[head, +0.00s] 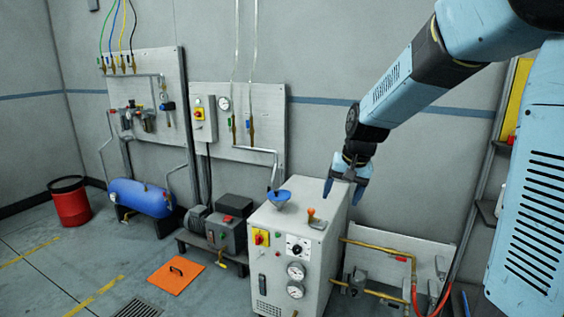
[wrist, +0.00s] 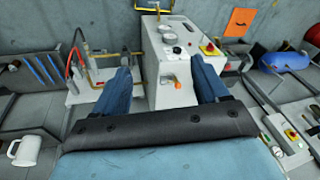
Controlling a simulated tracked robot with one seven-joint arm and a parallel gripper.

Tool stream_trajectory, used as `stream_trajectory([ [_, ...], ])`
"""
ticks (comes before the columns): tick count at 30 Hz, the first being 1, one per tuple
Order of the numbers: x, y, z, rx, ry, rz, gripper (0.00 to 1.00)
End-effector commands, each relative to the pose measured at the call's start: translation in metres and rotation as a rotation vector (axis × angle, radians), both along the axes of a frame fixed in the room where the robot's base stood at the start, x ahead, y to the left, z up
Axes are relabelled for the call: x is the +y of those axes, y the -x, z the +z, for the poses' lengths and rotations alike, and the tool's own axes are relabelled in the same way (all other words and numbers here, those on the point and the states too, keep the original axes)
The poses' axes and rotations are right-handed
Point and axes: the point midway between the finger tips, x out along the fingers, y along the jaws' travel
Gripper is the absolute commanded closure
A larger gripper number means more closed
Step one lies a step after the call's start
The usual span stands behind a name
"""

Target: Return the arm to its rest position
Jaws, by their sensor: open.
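My blue arm reaches in from the upper right of the head view. My gripper (head: 346,186) hangs at its end, above the right side of the grey machine cabinet (head: 270,262). In the wrist view my gripper (wrist: 165,82) shows two blue fingers spread wide apart, with nothing held between them. The cabinet's top (wrist: 172,95), with an orange knob (wrist: 171,83), shows in the gap between the fingers. In the head view the orange-topped lever (head: 315,218) and a blue funnel-like cup (head: 279,198) are on the cabinet top, left of my gripper. Nothing touches the fingers that I can see.
A panel with brass pipes (head: 390,268) and a red hose stands right of the cabinet. A motor unit (head: 222,226), a blue tank (head: 142,197) and a red bin (head: 70,202) stand left. A shelf unit (head: 492,178) is at right. Open floor lies front left.

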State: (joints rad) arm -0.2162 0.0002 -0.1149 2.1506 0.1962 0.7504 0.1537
Motion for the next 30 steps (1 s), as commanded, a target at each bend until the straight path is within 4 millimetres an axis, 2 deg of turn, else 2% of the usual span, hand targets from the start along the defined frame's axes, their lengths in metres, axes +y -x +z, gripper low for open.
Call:
stream_trajectory([
  [1, -0.006, 0.012, 0.011, -0.017, 0.003, 0.007, 0.27],
  [6, -0.021, 0.051, 0.038, -0.062, 0.021, 0.034, 0.27],
  [13, -0.040, 0.107, 0.065, -0.124, 0.057, 0.068, 0.27],
  [22, -0.060, 0.180, 0.083, -0.202, 0.126, 0.103, 0.27],
  [30, -0.073, 0.234, 0.084, -0.254, 0.193, 0.124, 0.27],
])
